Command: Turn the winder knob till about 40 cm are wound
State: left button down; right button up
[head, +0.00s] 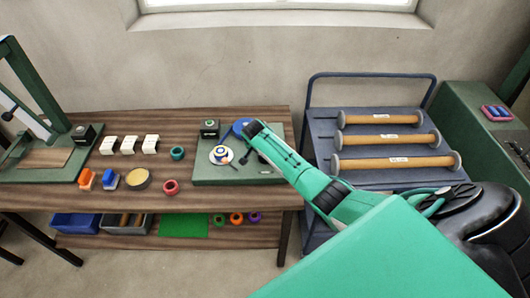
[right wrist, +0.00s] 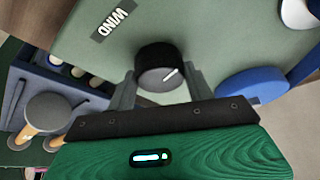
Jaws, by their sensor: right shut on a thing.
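The winder is a grey-green board (head: 208,174) on the wooden table. It carries a white disc with a blue-and-yellow spool (head: 221,155) and a blue disc (head: 241,124). In the right wrist view the black winder knob (right wrist: 152,57) has a white pointer line slanting up to the right, and a "WIND" label (right wrist: 113,20) lies beside it. My right gripper (right wrist: 160,82) is shut on the knob, one finger on each side. In the head view my right gripper (head: 251,129) reaches over the board and hides the knob. My left gripper is not in view.
White blocks (head: 129,144), coloured rings (head: 171,187) and a yellow-topped tin (head: 138,179) lie left of the board. A blue cart (head: 322,126) with several large spools stands to the right. A green press-like stand (head: 62,146) is at the left.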

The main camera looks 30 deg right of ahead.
jog(key=shift+w+m+g+h+b, duration=0.1)
jog(key=shift+m+g+h+b, duration=0.2)
jog(key=shift+m, duration=0.7)
jog(key=shift+w+m+g+h+b, duration=0.1)
jog(key=shift+m+g, duration=0.3)
jog(key=shift+m, duration=0.6)
jog(key=o, duration=1)
jog(key=shift+c, duration=0.2)
jog(key=w+b+v, duration=0.1)
jog(key=b+v, duration=0.2)
jog(key=v, duration=1)
jog(key=shift+s+r, duration=0.45)
